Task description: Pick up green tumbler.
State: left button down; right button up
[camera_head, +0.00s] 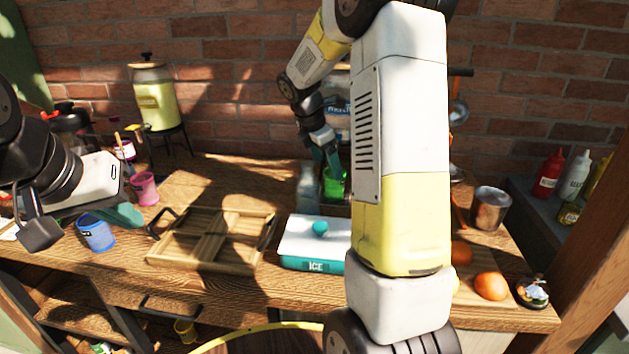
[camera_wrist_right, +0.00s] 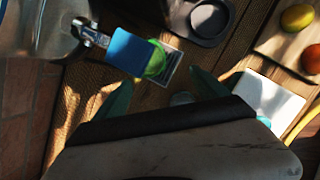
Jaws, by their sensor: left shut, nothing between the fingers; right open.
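The green tumbler (camera_head: 335,183) stands at the back middle of the table, partly covered by my right arm. In the right wrist view the green tumbler (camera_wrist_right: 155,60) is partly hidden by a blue piece near a metal tap and sits on or by a grey grate. My right gripper (camera_head: 328,150) is above and beside it in the head view. In the wrist view the open fingers of my right gripper (camera_wrist_right: 162,93) are spread, with the tumbler beyond the tips and apart from them. My left gripper (camera_head: 125,216) is shut and empty at the left, near a blue cup.
A teal-and-white ice box (camera_head: 310,243) stands in front of the tumbler. A clear glass (camera_wrist_right: 181,98) is near my right fingers. A wooden divided tray (camera_head: 215,240), blue cup (camera_head: 96,233), pink cup (camera_head: 145,188) and drink dispenser (camera_head: 154,95) are left. Oranges (camera_head: 490,286) lie right.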

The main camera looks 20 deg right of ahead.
aim_at(332, 181)
jog(key=shift+n, duration=0.8)
jog(key=x, duration=0.3)
jog(key=w+x, duration=0.1)
jog(key=x, duration=0.6)
jog(key=shift+w+d+r, duration=0.15)
jog(key=shift+w+r, duration=0.05)
jog(key=shift+w, duration=0.1)
jog(key=shift+h, duration=0.3)
jog(key=c, duration=1.7)
jog(key=shift+r, duration=0.15)
